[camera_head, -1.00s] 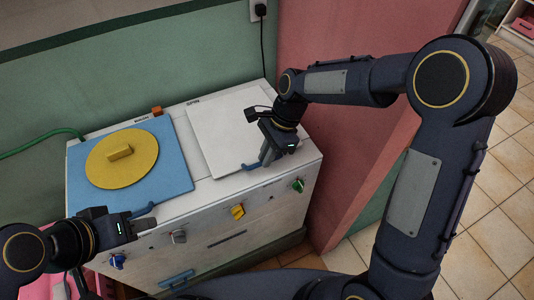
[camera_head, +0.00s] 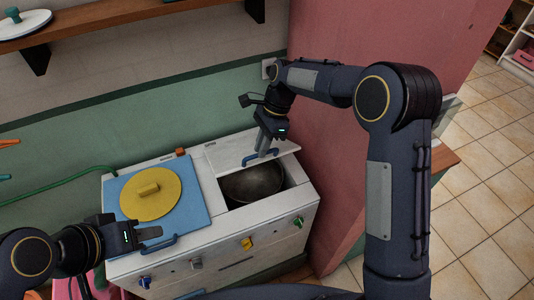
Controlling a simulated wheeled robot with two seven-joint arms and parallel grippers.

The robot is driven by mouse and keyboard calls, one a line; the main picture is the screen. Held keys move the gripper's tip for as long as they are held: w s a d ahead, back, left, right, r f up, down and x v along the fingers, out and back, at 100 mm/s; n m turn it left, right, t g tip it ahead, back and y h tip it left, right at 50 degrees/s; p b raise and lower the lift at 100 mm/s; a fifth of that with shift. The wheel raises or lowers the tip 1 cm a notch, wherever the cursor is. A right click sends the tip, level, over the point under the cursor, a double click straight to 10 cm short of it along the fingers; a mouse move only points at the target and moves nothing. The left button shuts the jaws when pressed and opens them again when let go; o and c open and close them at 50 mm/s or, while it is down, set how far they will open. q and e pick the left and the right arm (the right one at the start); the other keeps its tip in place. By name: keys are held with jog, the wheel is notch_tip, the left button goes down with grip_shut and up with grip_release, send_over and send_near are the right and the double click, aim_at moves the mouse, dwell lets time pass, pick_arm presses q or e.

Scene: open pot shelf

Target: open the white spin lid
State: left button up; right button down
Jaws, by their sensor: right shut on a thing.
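The white spin lid (camera_head: 229,151) is on the right half of the white machine (camera_head: 280,221). It is raised and tilted up at its front edge, with the dark round tub (camera_head: 253,183) showing below it. My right gripper (camera_head: 262,153) is at the lid's front edge, shut on the lid's blue handle (camera_head: 255,160). My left gripper (camera_head: 150,232) is at the machine's front left, near the blue handle (camera_head: 160,243) of the blue lid (camera_head: 194,216). Its fingers are too small to tell open or shut.
The blue lid with a round yellow disc (camera_head: 151,205) lies flat on the machine's left half. Several coloured knobs sit on the front, among them a yellow one (camera_head: 247,243). A pink wall (camera_head: 330,130) stands close on the right. A wooden shelf (camera_head: 90,32) is above at the back.

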jog(key=shift+w+a+r, duration=0.1)
jog(key=shift+w+r, duration=0.1)
jog(key=shift+w, duration=0.2)
jog(key=shift+w+a+r, duration=0.1)
jog(key=shift+w+r, duration=0.05)
jog(key=shift+w, duration=0.25)
pick_arm(q)
jog(key=shift+s+r, duration=0.1)
jog(key=shift+r, duration=0.3)
pick_arm(e)
jog(key=c, duration=1.7)
grip_release()
jog(key=shift+o, duration=1.2)
jog(key=shift+w+a+f, duration=0.2)
jog(key=shift+w, duration=0.2)
jog(key=shift+s+r, duration=0.15)
pick_arm(q)
jog(key=shift+w+a, duration=0.1)
jog(key=shift+w, duration=0.25)
